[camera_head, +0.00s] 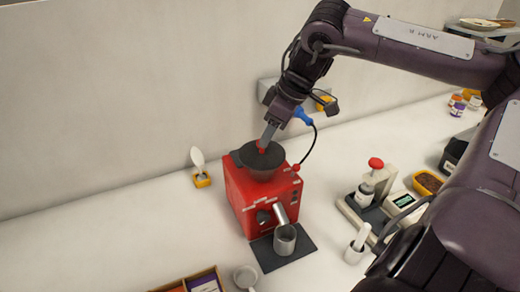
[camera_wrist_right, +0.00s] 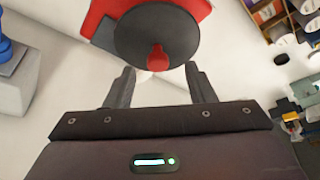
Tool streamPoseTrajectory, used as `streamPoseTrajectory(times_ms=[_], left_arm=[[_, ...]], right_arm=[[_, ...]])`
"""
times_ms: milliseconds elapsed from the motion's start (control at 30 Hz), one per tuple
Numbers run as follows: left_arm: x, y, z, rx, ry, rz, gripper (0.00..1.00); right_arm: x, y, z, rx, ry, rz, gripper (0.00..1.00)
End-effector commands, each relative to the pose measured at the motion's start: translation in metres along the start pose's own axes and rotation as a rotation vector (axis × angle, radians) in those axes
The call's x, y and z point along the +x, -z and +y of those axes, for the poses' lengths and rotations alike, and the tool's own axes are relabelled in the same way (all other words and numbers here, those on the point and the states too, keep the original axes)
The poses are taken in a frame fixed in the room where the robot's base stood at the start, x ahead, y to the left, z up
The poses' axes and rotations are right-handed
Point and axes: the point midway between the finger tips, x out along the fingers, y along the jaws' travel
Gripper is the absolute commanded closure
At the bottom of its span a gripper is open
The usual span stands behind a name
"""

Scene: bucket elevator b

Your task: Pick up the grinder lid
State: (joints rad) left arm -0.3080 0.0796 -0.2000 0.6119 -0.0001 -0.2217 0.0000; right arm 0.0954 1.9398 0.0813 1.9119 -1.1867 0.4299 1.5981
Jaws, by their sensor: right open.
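The knob lies between the finger directions, just beyond the tips. I cannot tell whether a finger touches it. My left gripper is not in view.
A metal cup (camera_head: 285,239) stands on a dark mat (camera_head: 268,258) before the grinder. A white spoon in a yellow holder (camera_head: 202,181) is at left.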

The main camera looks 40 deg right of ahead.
Motion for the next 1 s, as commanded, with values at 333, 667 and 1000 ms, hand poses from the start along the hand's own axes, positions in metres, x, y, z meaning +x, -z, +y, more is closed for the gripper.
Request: streamPoseTrajectory(times_ms=[333, 667, 1000], left_arm=[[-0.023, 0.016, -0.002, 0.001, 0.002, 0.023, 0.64], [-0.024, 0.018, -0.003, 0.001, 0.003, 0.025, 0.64], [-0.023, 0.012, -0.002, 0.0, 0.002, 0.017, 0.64]], right_arm=[[0.041, 0.002, 0.002, 0.001, 0.002, -0.003, 0.51], [0.047, 0.002, 0.002, 0.001, 0.0, 0.002, 0.51], [0.047, 0.002, 0.002, 0.001, 0.001, 0.002, 0.94]])
